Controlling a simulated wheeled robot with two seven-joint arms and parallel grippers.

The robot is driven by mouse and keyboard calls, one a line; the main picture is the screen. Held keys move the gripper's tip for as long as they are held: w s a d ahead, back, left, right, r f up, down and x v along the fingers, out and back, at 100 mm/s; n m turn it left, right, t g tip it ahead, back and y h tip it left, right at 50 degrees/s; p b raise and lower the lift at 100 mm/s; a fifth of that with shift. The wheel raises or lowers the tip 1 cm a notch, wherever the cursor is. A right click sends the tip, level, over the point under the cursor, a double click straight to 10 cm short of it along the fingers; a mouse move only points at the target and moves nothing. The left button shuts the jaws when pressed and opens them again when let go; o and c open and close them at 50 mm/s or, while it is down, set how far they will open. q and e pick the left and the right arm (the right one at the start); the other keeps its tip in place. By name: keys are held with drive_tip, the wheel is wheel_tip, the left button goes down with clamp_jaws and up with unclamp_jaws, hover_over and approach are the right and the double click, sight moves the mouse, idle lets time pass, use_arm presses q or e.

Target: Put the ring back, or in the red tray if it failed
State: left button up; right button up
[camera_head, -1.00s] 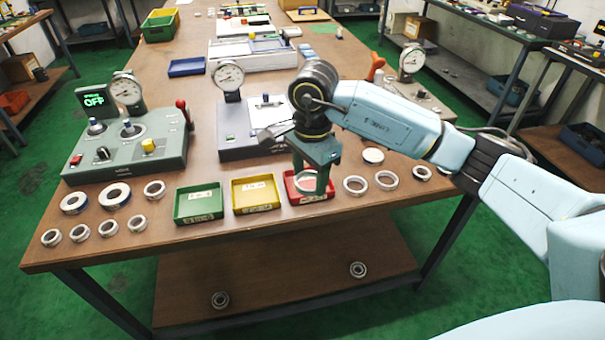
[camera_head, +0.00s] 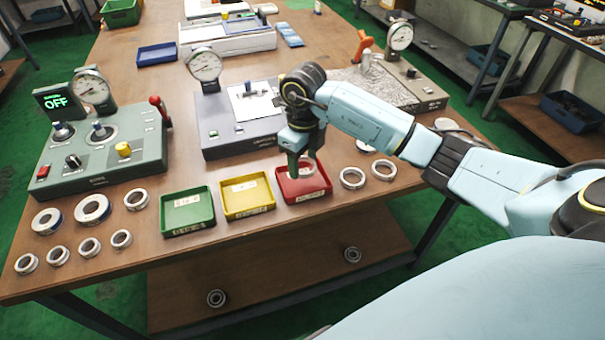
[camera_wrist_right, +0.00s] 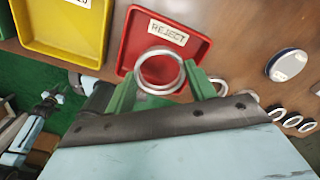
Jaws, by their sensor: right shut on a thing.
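The ring (camera_wrist_right: 160,71) is a silver metal bearing ring held between the green fingers of my right gripper (camera_wrist_right: 164,86). In the head view my right gripper (camera_head: 304,163) is over the red tray (camera_head: 303,190), and the ring (camera_head: 304,168) shows below its fingers. In the right wrist view the red tray (camera_wrist_right: 196,47) carries a label reading REJECT, and the ring overlaps its near edge. I cannot tell whether the ring touches the tray.
A green tray (camera_head: 187,229) and a yellow tray (camera_head: 247,211) stand left of the red one. Several loose rings lie at the table's left; two rings (camera_head: 352,178) lie just right of the red tray. Grey gauge stations (camera_head: 97,179) stand behind.

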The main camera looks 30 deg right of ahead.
sight(303, 164)
drive_tip(key=shift+f, duration=0.7)
wheel_tip(303, 164, down, 2)
drive_tip(key=shift+f, duration=0.6)
use_arm(q)
drive_tip(key=shift+w+a+f, duration=0.15)
drive_tip(key=shift+a, duration=0.3)
drive_tip(key=shift+w+a+f, duration=0.1)
drive_tip(key=shift+w+a, duration=0.05)
drive_tip(key=shift+a, duration=0.25)
use_arm(e)
drive_tip(key=shift+f+b, duration=0.1)
drive_tip(key=shift+b, duration=0.25)
drive_tip(key=o, duration=1.1)
use_arm(q)
drive_tip(key=shift+w+d+f, duration=0.1)
